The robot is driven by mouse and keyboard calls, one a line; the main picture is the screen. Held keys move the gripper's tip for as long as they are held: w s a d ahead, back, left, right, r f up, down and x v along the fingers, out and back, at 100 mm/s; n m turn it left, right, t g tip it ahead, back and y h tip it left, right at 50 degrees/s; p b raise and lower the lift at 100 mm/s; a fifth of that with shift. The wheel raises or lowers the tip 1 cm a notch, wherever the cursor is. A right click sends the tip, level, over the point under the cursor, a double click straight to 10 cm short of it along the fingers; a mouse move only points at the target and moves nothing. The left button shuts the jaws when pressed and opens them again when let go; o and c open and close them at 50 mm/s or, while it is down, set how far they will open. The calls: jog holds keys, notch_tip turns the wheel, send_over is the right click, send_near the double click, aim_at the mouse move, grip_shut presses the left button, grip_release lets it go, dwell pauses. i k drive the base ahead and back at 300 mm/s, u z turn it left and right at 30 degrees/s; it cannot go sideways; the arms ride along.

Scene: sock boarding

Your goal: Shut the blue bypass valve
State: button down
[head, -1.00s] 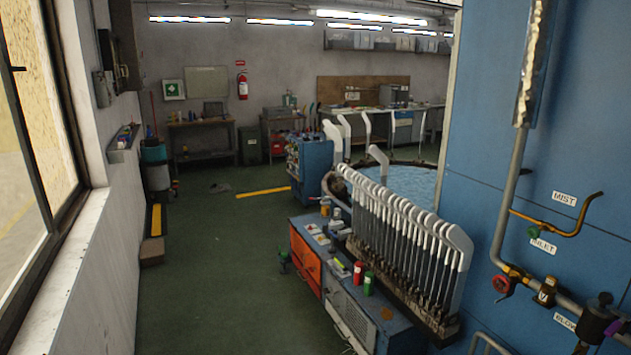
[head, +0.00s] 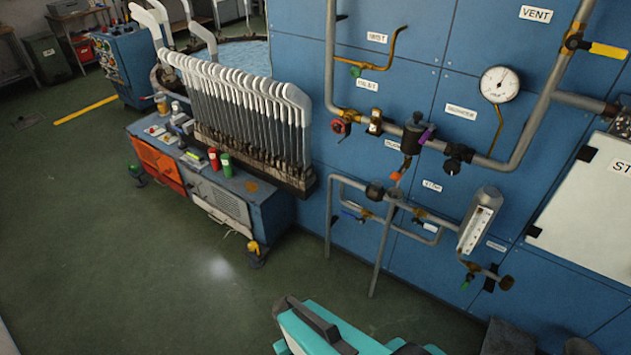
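A small valve with a blue handle (head: 351,215) sits on the low grey pipe loop against the blue wall panel, right of the rack of white boards. It is small in view, and I cannot tell whether its handle lies along or across the pipe. No readable label marks it as the bypass. My gripper's fingers are not in view. A teal and dark part at the bottom edge looks like my own arm, well below and in front of the pipes.
Nearby are a red handwheel (head: 338,126), a purple handle (head: 427,134), an orange handle (head: 396,176), a yellow lever (head: 609,50), a gauge (head: 499,84) and a sight glass (head: 480,220). A cart (head: 268,207) with the board rack (head: 306,180) stands left. Green floor is clear in front.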

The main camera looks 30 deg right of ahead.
aim_at(361, 220)
jog(key=z, duration=0.8)
jog(key=i, duration=0.3)
jog(key=z, duration=0.35)
